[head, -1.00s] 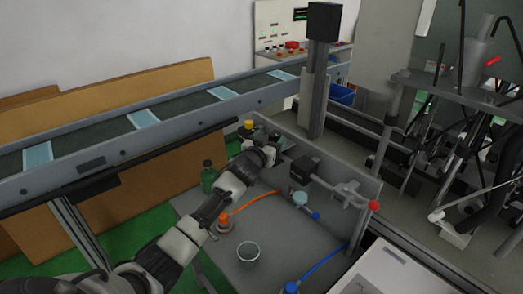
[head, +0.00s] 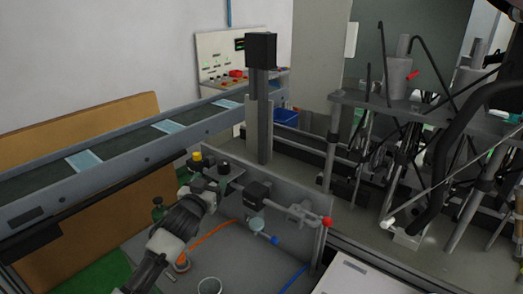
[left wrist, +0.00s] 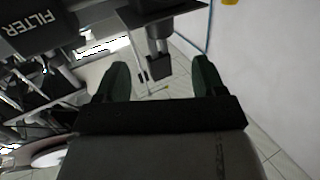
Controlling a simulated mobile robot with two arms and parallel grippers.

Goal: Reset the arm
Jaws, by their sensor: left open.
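A dark block marked FILTER (left wrist: 35,20) is at the upper left of that view, beyond the fingers. My right gripper is not in view.
A conveyor (head: 120,155) with pale blue sheets runs along the left. A dark-topped column (head: 260,100) stands behind the panel. A grey cup (head: 209,286) is on the worktop below the arm. Machinery with rods and hoses (head: 400,140) fills the right.

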